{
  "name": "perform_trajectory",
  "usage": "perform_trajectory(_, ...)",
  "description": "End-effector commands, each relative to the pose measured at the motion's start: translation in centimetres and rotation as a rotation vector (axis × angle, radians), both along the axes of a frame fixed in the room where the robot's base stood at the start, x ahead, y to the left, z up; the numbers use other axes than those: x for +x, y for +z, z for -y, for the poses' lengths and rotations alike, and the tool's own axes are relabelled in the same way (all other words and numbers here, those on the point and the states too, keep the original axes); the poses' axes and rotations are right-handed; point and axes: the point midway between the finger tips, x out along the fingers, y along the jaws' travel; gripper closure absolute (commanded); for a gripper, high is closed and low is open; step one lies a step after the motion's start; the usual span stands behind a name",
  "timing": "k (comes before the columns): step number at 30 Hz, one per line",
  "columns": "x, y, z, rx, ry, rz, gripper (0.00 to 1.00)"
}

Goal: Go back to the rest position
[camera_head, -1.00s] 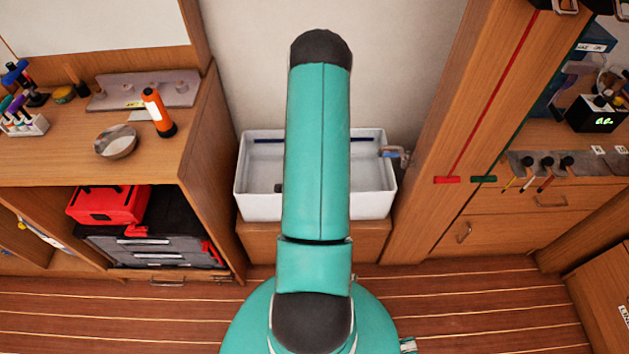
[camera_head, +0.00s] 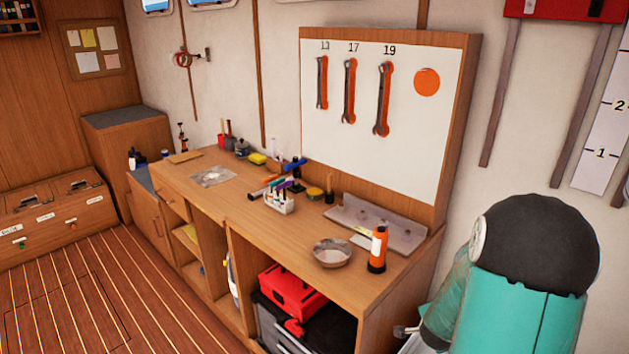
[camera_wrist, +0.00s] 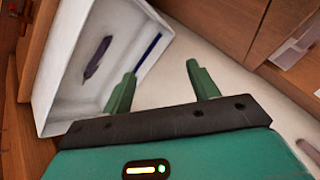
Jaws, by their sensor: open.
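My gripper (camera_wrist: 162,82) shows in the wrist view with its two green fingers apart and nothing between them. A white basin (camera_wrist: 62,70) lies beyond the fingers at the left of that view. A dark slim object (camera_wrist: 97,58) and a blue strip (camera_wrist: 147,48) show inside the basin. In the head view my teal arm fills the lower right corner, and I cannot make out the gripper there.
A wooden workbench (camera_head: 300,250) runs along the wall, holding a grey bowl (camera_head: 332,252) and an orange-and-black flashlight (camera_head: 377,248). A red toolbox (camera_head: 290,292) sits below. Several wrenches hang on a white board (camera_head: 345,150). The plank floor (camera_head: 110,300) at left is clear.

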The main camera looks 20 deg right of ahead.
Motion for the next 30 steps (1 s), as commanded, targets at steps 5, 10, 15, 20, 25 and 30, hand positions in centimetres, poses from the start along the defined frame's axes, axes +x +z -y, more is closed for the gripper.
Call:
perform_trajectory(5,3.3,6.4,-6.5,-0.038,0.276,-0.066,0.4)
perform_trajectory(10,4.1,11.6,-13.1,-0.083,0.529,-0.14,0.4)
perform_trajectory(15,3.1,16.3,-19.5,-0.145,0.778,-0.215,0.4)
perform_trajectory(20,0.4,20.1,-24.9,-0.214,0.998,-0.283,0.4)
perform_trajectory(25,-3.8,23.4,-29.8,-0.297,1.226,-0.355,0.4)
perform_trajectory(30,-8.4,25.7,-32.8,-0.375,1.415,-0.418,0.4)
